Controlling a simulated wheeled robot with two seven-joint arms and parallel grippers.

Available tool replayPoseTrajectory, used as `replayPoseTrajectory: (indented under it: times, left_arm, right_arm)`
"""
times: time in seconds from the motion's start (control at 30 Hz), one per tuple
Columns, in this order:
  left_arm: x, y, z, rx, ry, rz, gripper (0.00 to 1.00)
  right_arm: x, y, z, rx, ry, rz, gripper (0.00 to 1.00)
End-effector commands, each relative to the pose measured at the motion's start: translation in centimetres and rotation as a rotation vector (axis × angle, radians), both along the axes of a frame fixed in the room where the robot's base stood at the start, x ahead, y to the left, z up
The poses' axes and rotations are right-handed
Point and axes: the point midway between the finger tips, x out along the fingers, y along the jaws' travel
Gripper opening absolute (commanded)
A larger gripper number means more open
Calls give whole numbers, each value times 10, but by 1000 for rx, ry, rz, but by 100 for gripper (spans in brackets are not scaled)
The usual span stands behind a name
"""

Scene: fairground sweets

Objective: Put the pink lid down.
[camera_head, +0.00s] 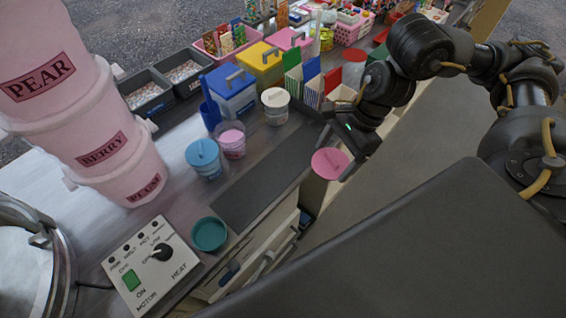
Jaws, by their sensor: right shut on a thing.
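The pink lid (329,163) is a flat round disc in the head view. My right gripper (342,150) is shut on it and holds it in the air at the counter's front edge, right of the dark mat (262,178). My right arm comes in from the right. A clear tub with pink contents (232,142) stands open on the counter. My left gripper does not show.
Beside the pink tub stand a blue-lidded tub (204,158) and a cream-lidded tub (276,105). A teal round dish or lid (208,234) lies near the control box (150,268). The dark mat is bare.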

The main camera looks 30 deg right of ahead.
Motion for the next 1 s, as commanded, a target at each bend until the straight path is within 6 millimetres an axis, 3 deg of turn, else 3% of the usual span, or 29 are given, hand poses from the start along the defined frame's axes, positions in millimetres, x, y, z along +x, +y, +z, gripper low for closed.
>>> replayPoseTrajectory:
  times: [0.17,0.37,0.43,0.67,0.8,1.0]
  left_arm:
    - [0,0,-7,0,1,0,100]
    - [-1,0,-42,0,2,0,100]
    - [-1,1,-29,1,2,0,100]
    - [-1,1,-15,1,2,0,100]
    - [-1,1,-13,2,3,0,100]
    - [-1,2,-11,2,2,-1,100]
  right_arm:
    - [3,1,-4,2,-3,-2,59]
    - [21,9,-19,3,-4,1,59]
    - [33,15,-13,5,5,-3,59]
    - [81,35,-36,4,6,-4,59]
    - [102,44,-65,4,8,-4,59]
    - [121,51,-89,3,2,-2,59]
